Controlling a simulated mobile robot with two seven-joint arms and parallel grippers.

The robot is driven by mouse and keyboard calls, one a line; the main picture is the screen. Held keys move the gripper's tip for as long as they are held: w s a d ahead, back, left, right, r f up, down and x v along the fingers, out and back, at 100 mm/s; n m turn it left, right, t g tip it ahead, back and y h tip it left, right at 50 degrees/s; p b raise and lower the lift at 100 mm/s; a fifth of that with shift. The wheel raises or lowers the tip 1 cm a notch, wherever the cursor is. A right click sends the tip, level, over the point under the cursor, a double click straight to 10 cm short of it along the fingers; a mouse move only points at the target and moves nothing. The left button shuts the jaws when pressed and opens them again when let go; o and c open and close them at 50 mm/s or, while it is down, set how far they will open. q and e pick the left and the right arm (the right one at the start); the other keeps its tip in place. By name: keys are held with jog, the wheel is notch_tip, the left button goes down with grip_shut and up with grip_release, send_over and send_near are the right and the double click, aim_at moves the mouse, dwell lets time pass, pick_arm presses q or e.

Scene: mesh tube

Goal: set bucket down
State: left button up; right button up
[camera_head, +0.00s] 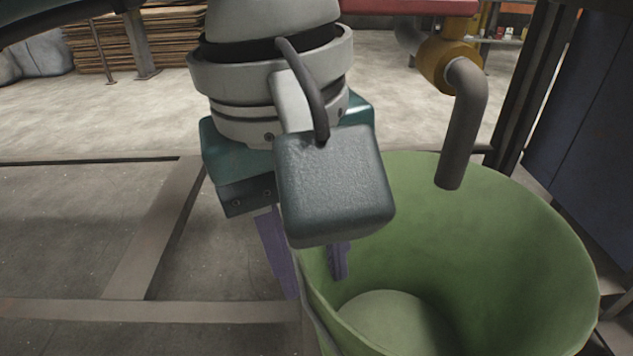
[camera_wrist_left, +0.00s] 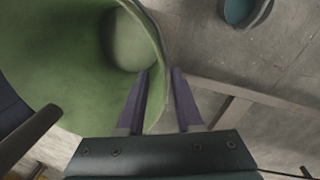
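A large green bucket (camera_head: 520,255) stands upright and open at the lower right of the head view. Its inside looks empty. It fills the upper left of the left wrist view (camera_wrist_left: 60,60). My left gripper (camera_head: 308,280) is at the bucket's left rim, one purple finger outside the wall and one inside. In the left wrist view the fingers (camera_wrist_left: 160,72) are spread with the rim between them and visible gaps beside it. The bucket's underside is hidden, so I cannot tell what it rests on. My right gripper is not in view.
A grey pipe end (camera_head: 462,135) from a yellow fitting (camera_head: 447,62) hangs over the bucket's back rim. Dark posts and a blue panel (camera_head: 595,120) stand close on the right. Flat metal rails (camera_head: 150,240) lie on the floor at left. Stacked boards (camera_head: 165,35) are far back.

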pick_arm(q)
jog(key=r, duration=0.2)
jog(key=r+p, duration=0.2)
jog(key=r, duration=0.1)
jog(key=shift+s+a+r, duration=0.1)
jog(key=shift+a+r, duration=0.2)
jog(key=shift+r, duration=0.05)
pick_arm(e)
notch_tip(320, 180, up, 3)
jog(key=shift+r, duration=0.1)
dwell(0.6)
